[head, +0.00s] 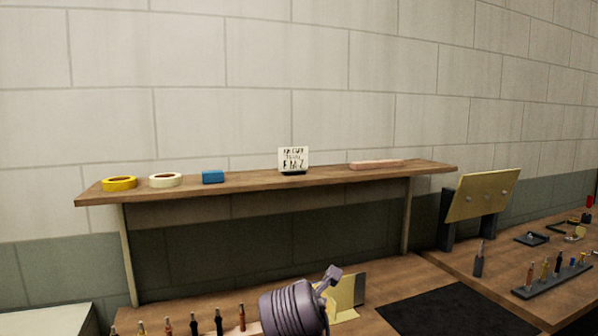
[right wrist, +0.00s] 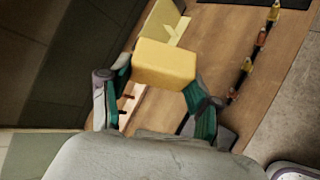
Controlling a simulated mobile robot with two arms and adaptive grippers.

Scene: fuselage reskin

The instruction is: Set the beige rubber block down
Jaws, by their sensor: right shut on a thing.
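The beige rubber block (right wrist: 165,64) looks yellow-tan in the right wrist view. It sits between the two fingers of my right gripper (right wrist: 158,88), which is shut on it. A wooden bench top (right wrist: 228,48) lies beyond the block. In the head view my right gripper (head: 329,285) is at the bottom centre, above the wooden bench (head: 385,285) and in front of the shelf. I cannot clearly make out the block there. My left gripper is not in view.
A yellow angled piece (head: 346,292) stands just behind my right gripper. Several upright tools (head: 194,325) line the bench's front left. The shelf (head: 240,186) holds tape rolls, a blue block (head: 213,176), a sign (head: 293,159) and a pinkish bar (head: 376,164). A black mat (head: 440,310) lies right.

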